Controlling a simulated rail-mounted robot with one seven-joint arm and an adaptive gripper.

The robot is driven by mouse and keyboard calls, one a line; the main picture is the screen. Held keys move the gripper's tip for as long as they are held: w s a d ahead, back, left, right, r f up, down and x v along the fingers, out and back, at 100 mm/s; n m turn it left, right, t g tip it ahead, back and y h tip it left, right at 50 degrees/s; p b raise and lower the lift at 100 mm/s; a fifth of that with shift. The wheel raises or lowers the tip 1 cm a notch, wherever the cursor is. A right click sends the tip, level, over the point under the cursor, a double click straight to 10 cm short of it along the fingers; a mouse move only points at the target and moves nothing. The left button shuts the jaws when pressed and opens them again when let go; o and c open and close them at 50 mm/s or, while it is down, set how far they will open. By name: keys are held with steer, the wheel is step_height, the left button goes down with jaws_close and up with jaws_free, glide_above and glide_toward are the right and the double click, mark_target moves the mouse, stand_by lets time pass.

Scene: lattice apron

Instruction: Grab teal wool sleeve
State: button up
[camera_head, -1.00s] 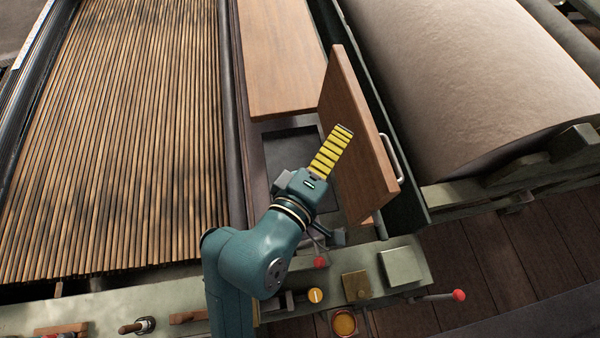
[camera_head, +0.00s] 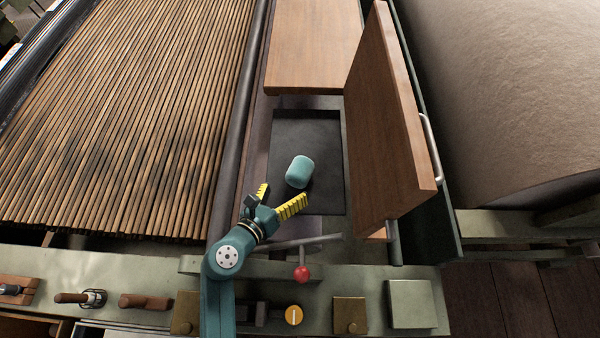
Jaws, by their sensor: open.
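The teal wool sleeve (camera_head: 299,171) is a short rounded cylinder lying in a dark recessed tray (camera_head: 322,133) at the middle of the view. My gripper (camera_head: 282,195) has yellow ribbed fingers spread apart, one on the left and one on the right. It is open and empty. The fingertips are just below and left of the sleeve in the picture. I cannot tell whether the right finger touches it.
An upright wooden door (camera_head: 385,130) with a metal handle stands right of the tray. A wooden panel (camera_head: 312,45) lies behind it. A red-knobbed lever (camera_head: 302,273) is near the front. The slatted lattice (camera_head: 130,110) fills the left.

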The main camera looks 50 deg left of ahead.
mark_target(295, 183)
steer(key=x, duration=0.2)
steer(key=b+x, duration=0.1)
steer(key=x, duration=0.3)
steer(key=shift+a+r+b, duration=0.25)
steer(key=shift+r+b, duration=0.05)
steer(key=shift+b, duration=0.1)
steer(key=shift+c, duration=0.4)
steer(key=c, duration=1)
